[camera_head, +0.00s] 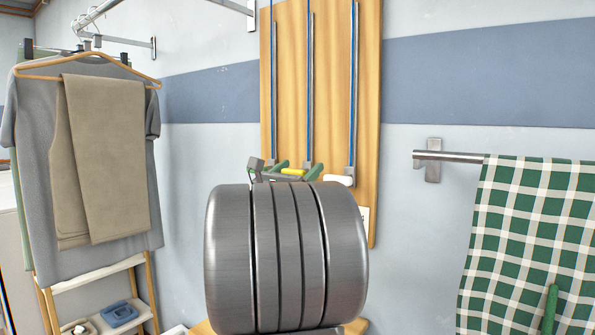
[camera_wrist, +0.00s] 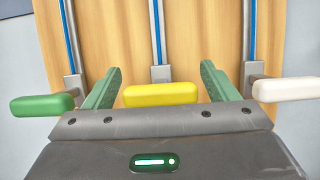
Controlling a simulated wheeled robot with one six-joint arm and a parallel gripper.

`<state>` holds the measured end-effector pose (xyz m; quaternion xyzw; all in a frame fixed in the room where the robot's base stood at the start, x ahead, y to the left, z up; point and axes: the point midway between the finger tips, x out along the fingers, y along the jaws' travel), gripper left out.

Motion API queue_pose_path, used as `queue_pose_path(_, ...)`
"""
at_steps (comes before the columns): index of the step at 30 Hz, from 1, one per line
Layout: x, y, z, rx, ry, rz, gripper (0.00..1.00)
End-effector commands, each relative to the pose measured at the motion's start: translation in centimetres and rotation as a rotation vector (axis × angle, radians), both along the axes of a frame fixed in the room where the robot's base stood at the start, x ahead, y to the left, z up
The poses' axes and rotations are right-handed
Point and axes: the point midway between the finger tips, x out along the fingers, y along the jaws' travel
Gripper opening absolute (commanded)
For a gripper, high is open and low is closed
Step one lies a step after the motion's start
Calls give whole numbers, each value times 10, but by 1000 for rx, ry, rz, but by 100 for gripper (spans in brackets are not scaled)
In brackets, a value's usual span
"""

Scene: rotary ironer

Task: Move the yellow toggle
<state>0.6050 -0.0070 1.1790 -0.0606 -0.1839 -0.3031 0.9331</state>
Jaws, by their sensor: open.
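The yellow toggle (camera_wrist: 160,94) is a horizontal rounded bar on a grey slider in the middle of three blue-lined vertical tracks. In the head view the yellow toggle (camera_head: 293,172) shows just above the large metal body of my arm. My gripper (camera_wrist: 161,68) is open, with one green finger on each side of the yellow toggle and a gap at both ends. It also shows in the head view (camera_head: 298,166), low on the board.
A green toggle (camera_wrist: 42,105) is close on the left and a white toggle (camera_wrist: 287,90) on the right. All are on a wooden board (camera_head: 290,80). A checked cloth (camera_head: 530,220) hangs right; clothes (camera_head: 105,150) hang left.

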Motion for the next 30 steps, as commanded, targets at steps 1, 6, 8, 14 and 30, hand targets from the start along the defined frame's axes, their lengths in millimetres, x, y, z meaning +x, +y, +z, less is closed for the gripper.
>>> queue_pose_path(1,-1,1,0,0,-1,0,80)
queue_pose_path(6,-14,11,-6,0,-1,3,80)
queue_pose_path(8,-22,17,-10,1,1,4,80)
queue_pose_path(14,-58,44,-29,0,1,6,80)
queue_pose_path(30,-104,75,-53,0,1,1,80)
